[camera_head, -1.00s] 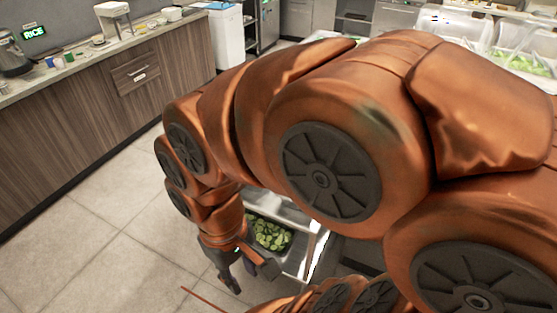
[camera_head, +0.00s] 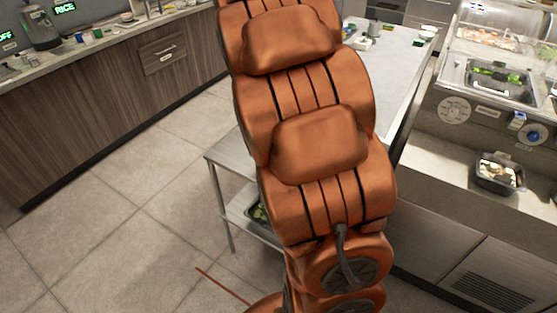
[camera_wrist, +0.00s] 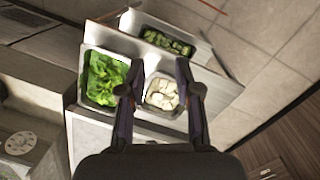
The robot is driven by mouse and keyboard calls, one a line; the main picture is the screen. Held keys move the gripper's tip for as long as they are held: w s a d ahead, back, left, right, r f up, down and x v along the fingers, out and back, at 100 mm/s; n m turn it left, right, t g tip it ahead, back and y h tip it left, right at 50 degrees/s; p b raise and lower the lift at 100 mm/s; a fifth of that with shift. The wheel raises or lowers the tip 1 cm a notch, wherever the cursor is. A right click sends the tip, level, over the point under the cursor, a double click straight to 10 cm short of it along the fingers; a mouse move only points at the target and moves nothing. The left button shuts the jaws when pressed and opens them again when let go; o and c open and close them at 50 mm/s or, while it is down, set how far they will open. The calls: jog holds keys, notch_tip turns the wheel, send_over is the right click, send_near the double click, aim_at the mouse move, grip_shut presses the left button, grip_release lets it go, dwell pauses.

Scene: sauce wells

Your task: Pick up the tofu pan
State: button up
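In the wrist view, a pan with pale chunks that look like tofu (camera_wrist: 160,107) sits in a metal holder, beside a pan of green leaves (camera_wrist: 84,92). My gripper (camera_wrist: 160,70) is open and empty; its two fingers show on either side of the pale-chunk pan, apart from each other. I cannot tell how far above the pan they are. In the head view, my arm hides the gripper. A small black pan with pale pieces (camera_head: 498,187) stands on the right counter there; I cannot tell whether it is the same pan.
A pan of green slices (camera_wrist: 190,57) lies behind the leaf pan in the wrist view. In the head view, a steel table (camera_head: 226,160) stands partly behind my arm. A sunken pan with greens (camera_head: 500,92) is in the right counter. The floor at left is clear.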

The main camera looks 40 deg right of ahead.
jog(key=w+d+f+m+y+b, duration=0.1)
jog(key=w+d+f+m+b, duration=0.2)
jog(key=d+f, duration=0.55)
jog(key=w+d+f+m, duration=0.2)
jog(key=w+d+f, duration=0.3)
jog(key=d, duration=0.7)
jog(key=shift+t, duration=0.4)
jog(key=shift+w+a+f+p, duration=0.15)
jog(key=shift+f+p, duration=0.55)
jog(key=shift+f, duration=1)
jog(key=shift+a+f+p, duration=0.2)
jog(key=shift+f+p, duration=0.5)
jog(key=shift+f, duration=0.95)
jog(key=shift+c, duration=0.3)
grip_shut()
